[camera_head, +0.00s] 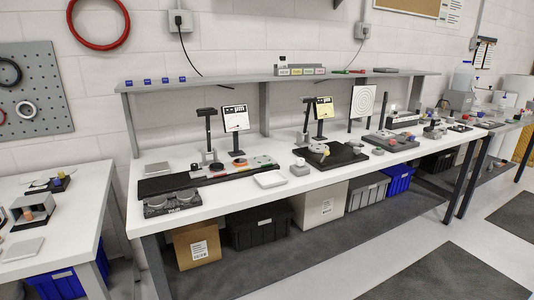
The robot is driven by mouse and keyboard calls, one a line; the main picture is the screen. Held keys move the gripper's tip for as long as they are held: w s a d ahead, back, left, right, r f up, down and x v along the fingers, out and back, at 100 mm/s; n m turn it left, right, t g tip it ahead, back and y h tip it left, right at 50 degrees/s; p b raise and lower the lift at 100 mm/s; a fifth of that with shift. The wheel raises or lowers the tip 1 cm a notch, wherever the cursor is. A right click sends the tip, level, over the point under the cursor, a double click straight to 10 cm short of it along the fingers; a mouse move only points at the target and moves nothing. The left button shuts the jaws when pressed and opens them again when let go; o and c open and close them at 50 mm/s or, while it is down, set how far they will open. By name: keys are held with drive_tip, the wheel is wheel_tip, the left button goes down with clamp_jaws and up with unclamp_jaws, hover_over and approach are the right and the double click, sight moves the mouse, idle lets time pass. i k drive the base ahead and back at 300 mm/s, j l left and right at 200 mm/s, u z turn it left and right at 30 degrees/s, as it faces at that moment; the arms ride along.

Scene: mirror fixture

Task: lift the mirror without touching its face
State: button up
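I cannot pick out the mirror with certainty at this size. A black base plate (335,158) on the long white bench carries small mounts and a pale round part (318,148), too small to identify. Farther right, another dark plate (391,142) holds several small grey mounts. A white card with concentric rings (363,101) stands upright behind them. At the left of the bench, a long black plate (160,185) carries small red, green and dark parts. My gripper is not in view, and nothing on the bench is seen being held.
The long white bench (225,200) has a clear strip along its front edge. A raised shelf (230,81) runs behind, with posts and upright displays (235,118) below. Bins and boxes (320,203) sit underneath. A second table (80,215) stands left; floor in front is open.

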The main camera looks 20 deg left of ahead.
sight(241, 162)
drive_tip(key=i+l+u, duration=0.1)
drive_tip(key=i+u, duration=0.25)
drive_tip(key=i, duration=0.15)
drive_tip(key=i+l+u, duration=0.3)
drive_tip(key=i, duration=0.2)
drive_tip(key=i+l+u, duration=0.35)
drive_tip(key=i, duration=0.15)
